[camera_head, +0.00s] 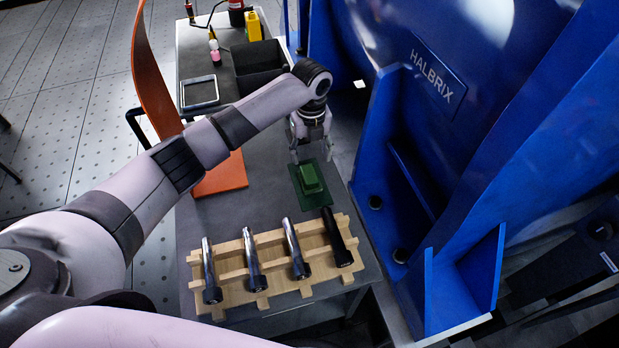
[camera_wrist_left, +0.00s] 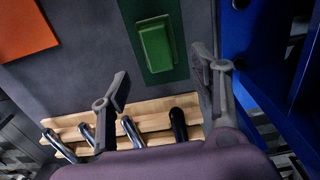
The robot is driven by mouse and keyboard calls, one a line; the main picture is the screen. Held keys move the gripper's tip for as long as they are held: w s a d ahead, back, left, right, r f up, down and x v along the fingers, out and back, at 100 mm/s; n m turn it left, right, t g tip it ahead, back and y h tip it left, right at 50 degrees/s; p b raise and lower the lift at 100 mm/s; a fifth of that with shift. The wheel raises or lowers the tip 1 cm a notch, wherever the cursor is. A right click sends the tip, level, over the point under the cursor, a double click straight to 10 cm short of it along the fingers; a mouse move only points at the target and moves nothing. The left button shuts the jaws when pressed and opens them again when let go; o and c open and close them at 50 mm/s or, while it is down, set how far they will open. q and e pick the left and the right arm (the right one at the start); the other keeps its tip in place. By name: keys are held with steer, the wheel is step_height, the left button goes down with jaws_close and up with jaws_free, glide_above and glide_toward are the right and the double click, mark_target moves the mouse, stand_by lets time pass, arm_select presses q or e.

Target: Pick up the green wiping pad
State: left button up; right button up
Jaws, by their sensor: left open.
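The green wiping pad (camera_head: 311,178) is a small block lying on a darker green mat (camera_head: 322,198) on the grey bench, behind the wooden rack. In the left wrist view the pad (camera_wrist_left: 156,49) lies on the mat (camera_wrist_left: 182,70) at upper centre, ahead of the fingers. My left gripper (camera_head: 310,158) points down just behind the pad in the head view, apart from it. Its two fingers (camera_wrist_left: 165,88) are spread with nothing between them in the left wrist view. My right gripper is not in view.
A wooden rack (camera_head: 262,291) with several dark-ended metal cylinders stands at the bench's near end. An orange panel (camera_head: 222,178) lies left of the pad. A blue motor housing (camera_head: 400,150) borders the bench on the right. A black bin (camera_head: 258,66) and bottles stand at the back.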

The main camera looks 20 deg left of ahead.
mark_target(310, 173)
arm_select(q)
step_height(310, 173, down, 4)
steer(key=shift+r, duration=0.25)
steer(key=shift+s+a+f, duration=0.1)
steer(key=shift+f, duration=2.6)
steer(key=shift+c, duration=0.2)
steer(key=c, duration=1.2)
